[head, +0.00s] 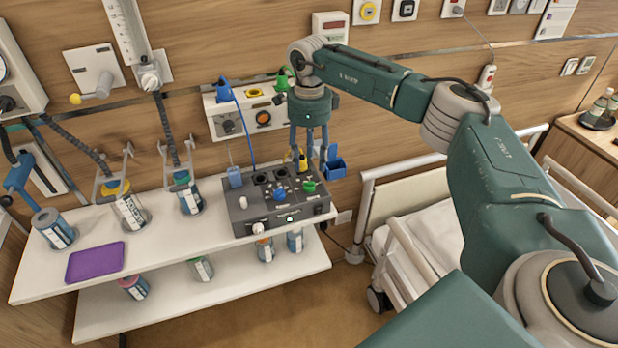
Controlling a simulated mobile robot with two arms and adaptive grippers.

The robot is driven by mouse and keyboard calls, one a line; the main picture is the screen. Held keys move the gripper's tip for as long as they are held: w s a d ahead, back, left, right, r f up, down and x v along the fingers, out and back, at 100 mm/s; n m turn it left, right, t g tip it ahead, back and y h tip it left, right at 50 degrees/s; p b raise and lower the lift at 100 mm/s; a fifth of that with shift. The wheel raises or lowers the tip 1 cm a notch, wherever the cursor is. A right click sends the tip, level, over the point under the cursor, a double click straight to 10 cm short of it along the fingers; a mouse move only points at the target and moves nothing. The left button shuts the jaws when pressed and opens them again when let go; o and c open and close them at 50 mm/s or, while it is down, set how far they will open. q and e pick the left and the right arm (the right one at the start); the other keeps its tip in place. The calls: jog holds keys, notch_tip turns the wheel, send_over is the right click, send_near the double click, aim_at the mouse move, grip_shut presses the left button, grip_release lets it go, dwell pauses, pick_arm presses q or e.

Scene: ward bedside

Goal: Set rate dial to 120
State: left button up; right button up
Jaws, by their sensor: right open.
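A dark grey control box (250,213) stands on the white upper shelf and carries several knobs and sockets. A blue knob (280,195) is on its top, with a green knob (309,187) to its right. A white knob (258,228) is on its front edge. I cannot tell which is the rate dial, and its scale is too small to read. My right gripper (309,152) points down over the back right of the box, its fingers open. A yellow piece (302,160) shows between or behind the fingers. My left gripper is not in view.
A purple tray (97,262) and several labelled canisters (131,212) are on the upper shelf (180,245). A wall panel (242,115) with a blue cable is behind the box. A blue holder (334,165) and a bed rail (405,165) are to the right.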

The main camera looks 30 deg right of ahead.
aim_at(309, 182)
notch_tip(309, 182, down, 8)
jog(key=shift+f+p, duration=0.1)
jog(key=shift+p, duration=0.95)
grip_shut()
